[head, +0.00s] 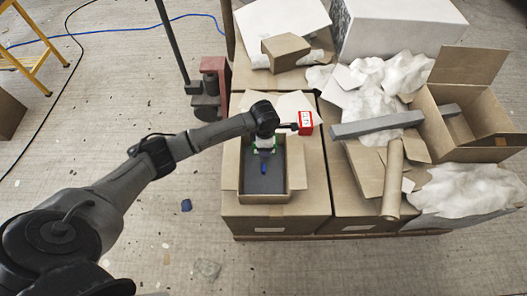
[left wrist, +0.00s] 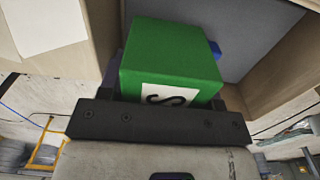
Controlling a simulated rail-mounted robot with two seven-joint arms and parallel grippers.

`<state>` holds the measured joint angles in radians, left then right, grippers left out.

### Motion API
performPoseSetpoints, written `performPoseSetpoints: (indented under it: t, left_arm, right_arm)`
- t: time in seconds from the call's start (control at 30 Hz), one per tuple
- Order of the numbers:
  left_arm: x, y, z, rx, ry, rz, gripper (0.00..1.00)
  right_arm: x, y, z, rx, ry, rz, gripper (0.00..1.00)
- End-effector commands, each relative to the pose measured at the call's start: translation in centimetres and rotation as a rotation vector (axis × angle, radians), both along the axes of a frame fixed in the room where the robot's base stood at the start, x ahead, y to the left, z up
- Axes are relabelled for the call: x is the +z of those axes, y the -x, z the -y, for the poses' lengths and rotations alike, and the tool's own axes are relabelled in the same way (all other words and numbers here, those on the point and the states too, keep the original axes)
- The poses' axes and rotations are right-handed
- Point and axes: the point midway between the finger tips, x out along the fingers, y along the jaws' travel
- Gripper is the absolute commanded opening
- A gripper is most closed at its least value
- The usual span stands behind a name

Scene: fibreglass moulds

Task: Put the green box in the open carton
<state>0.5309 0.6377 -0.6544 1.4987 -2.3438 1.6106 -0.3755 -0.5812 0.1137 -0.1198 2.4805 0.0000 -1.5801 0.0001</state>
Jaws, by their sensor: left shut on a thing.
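The green box (left wrist: 170,55) with a white label bearing a black letter fills the middle of the left wrist view. My left gripper (left wrist: 165,105) is shut on it. In the head view my left gripper (head: 264,145) points down over the far end of the open carton (head: 241,178), and only slivers of green show beside it. The wrist view shows carton walls (left wrist: 280,65) on both sides of the box. I cannot tell whether the box touches the carton's grey floor. A small blue thing (head: 264,169) lies in the carton. My right gripper is not in view.
A red box (head: 305,122) with a white label is close to the right of my left wrist. Closed cartons bear the open carton. To the right are a grey bar (head: 377,124), a cardboard tube (head: 393,180), white crumpled material (head: 465,188) and a larger open carton (head: 432,125).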

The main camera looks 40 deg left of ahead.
Motion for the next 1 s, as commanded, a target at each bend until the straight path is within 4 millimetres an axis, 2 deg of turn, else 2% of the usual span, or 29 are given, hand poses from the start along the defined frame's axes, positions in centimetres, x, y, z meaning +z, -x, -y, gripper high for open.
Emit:
performPoseSetpoints:
  t: [0.23, 0.53, 1.0]
  left_arm:
    - [-0.8, 0.0, -0.5, 0.000, 0.000, 0.000, 0.30]
    - [-4.3, 0.0, -0.5, 0.000, 0.001, -0.001, 0.30]
    - [-4.8, 0.0, -0.5, -0.002, -0.001, 0.001, 0.30]
  right_arm:
    - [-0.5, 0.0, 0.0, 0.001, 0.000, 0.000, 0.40]
    - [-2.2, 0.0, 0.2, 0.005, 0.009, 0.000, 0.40]
    - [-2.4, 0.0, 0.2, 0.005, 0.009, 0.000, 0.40]
